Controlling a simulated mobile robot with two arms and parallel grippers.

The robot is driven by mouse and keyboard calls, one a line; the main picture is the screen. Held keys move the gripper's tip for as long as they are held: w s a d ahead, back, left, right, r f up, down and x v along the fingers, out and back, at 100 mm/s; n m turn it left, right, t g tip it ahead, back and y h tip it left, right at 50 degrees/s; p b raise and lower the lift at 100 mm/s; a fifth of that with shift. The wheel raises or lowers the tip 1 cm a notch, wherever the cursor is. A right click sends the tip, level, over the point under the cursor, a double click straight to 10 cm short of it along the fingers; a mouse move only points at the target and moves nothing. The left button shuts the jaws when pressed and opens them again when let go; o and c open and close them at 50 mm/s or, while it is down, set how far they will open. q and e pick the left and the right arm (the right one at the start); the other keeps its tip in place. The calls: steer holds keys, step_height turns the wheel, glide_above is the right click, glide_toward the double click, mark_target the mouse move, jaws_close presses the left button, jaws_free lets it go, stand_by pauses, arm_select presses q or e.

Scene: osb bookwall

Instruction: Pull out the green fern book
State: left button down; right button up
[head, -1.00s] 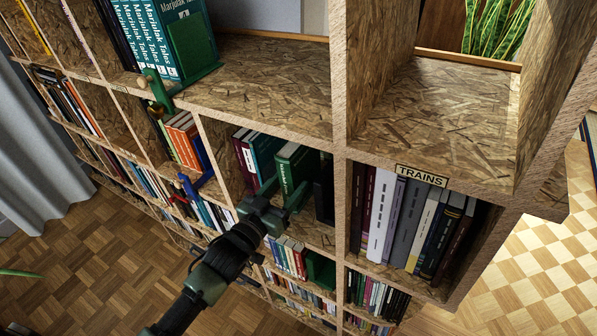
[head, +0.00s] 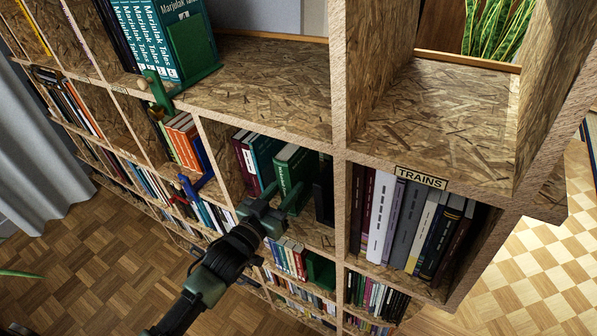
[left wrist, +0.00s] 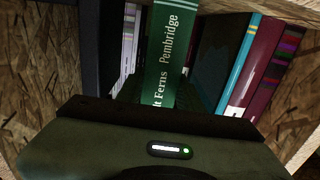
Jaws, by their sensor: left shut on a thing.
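The green fern book (head: 293,168) stands in a shelf compartment left of the one labelled TRAINS. In the left wrist view its green spine (left wrist: 170,52) reads "lt Ferns Pembridge", and its lower part is hidden behind my gripper body. My left gripper (head: 284,196) is at the compartment's front, shut on the green fern book. The book leans a little and sticks out past the teal and maroon books to its left. My right gripper is in neither view.
Teal (head: 264,158) and maroon (head: 245,162) books stand left of the green book. A dark bookend (head: 323,190) stands on its right, near the wooden divider. The TRAINS compartment (head: 421,176) holds several books. The shelf board above (head: 270,85) is mostly bare.

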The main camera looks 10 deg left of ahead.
arm_select(q)
steer(key=shift+r+p+v, duration=0.2)
steer(key=shift+p+v, duration=0.4)
steer(key=shift+v, duration=0.75)
steer(key=c, duration=0.8)
jaws_free()
steer(key=shift+f, duration=0.1)
steer(key=shift+c, duration=0.2)
steer(key=shift+f, duration=0.2)
steer(key=shift+c, duration=0.6)
steer(key=shift+r, duration=0.1)
steer(key=shift+w, duration=0.1)
steer(key=shift+x, duration=0.95)
